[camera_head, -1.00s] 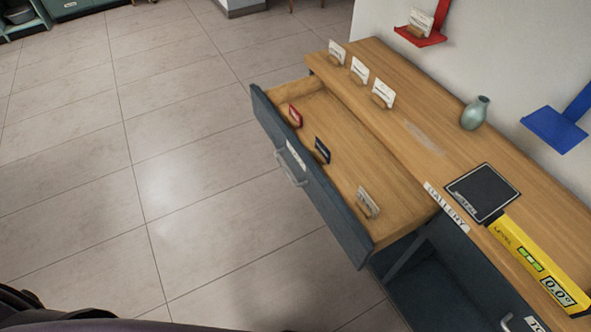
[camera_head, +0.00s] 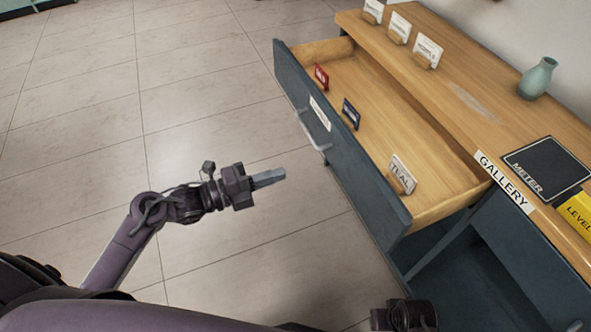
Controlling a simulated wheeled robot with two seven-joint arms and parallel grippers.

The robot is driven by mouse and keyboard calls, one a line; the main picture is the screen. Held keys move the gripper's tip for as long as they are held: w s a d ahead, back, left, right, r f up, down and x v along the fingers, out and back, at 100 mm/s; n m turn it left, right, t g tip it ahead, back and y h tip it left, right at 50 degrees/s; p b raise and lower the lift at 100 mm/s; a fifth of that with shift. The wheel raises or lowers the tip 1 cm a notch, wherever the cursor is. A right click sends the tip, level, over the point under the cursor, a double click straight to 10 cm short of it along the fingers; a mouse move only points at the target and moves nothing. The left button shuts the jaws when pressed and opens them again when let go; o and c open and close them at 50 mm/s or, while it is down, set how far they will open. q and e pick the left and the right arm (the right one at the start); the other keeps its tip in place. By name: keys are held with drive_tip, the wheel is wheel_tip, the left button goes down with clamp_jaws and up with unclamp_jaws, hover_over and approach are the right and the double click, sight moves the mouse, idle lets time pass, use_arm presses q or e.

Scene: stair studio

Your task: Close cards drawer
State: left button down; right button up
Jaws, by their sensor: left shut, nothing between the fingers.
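The cards drawer (camera_head: 345,165) is pulled well out of the wooden-topped cabinet, its dark blue-grey front facing left with a metal handle (camera_head: 312,134) and a white label. Inside stand a red card (camera_head: 321,76), a dark blue card (camera_head: 350,114) and a white card marked TEAK (camera_head: 402,174). My left gripper (camera_head: 282,176) is shut and empty, left of the drawer front and apart from it, over the floor. A dark part at the bottom edge may belong to my right arm; its fingers do not show.
The cabinet top (camera_head: 455,75) holds several white cards in wooden stands, a grey-green vase (camera_head: 537,79), a black METER pad (camera_head: 550,167) and a yellow level (camera_head: 579,214). A dark open space lies below the drawer. The tiled floor (camera_head: 190,100) at left is clear.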

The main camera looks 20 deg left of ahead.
sight(338, 155)
use_arm(q)
drive_tip(key=x, duration=1.3)
use_arm(e)
drive_tip(key=shift+f, duration=0.1)
use_arm(q)
drive_tip(key=shift+a+f, duration=0.1)
